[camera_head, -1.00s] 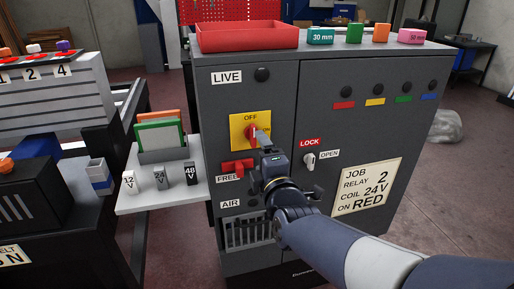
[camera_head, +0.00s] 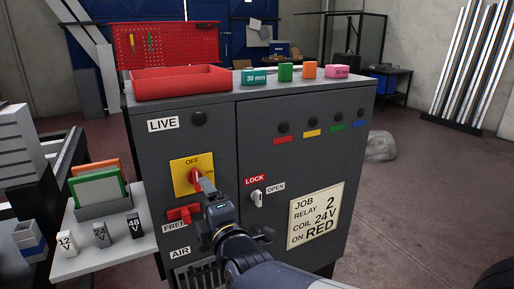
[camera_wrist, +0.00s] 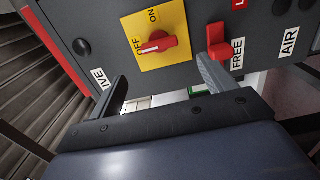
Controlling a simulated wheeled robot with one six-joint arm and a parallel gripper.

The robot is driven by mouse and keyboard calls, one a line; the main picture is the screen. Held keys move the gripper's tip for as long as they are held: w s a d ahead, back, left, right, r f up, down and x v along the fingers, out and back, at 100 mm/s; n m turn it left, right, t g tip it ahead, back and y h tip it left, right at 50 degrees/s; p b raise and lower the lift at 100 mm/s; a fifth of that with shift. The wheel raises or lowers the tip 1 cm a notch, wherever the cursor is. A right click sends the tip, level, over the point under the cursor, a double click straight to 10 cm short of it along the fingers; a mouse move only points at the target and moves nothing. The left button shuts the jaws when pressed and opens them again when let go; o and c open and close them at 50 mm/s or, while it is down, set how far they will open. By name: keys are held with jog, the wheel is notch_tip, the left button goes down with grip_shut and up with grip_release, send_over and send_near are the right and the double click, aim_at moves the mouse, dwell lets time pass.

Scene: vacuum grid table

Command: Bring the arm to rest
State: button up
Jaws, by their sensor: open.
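My gripper (camera_head: 208,190) is in front of the grey cabinet (camera_head: 285,185), close to the red rotary switch on its yellow OFF/ON plate (camera_head: 180,179). In the wrist view my gripper (camera_wrist: 165,75) has its two fingers wide apart with nothing between them. The red switch handle (camera_wrist: 157,43) shows beyond the fingers, and I see no finger touching it. The red FREE lever (camera_wrist: 217,42) is beyond the right finger. My arm reaches in from the lower right of the head view and hides part of the cabinet's lower front.
A side shelf (camera_head: 95,260) at the left bears small blocks marked 12 V, 24 V and 48 V and a folder rack. A red tray (camera_head: 180,82) and several coloured blocks sit on the cabinet top. A lock key (camera_head: 257,198) is right of my gripper.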

aim_at(196, 182)
jog(key=x, duration=0.8)
jog(key=shift+w+a, duration=0.1)
jog(key=shift+w, duration=0.2)
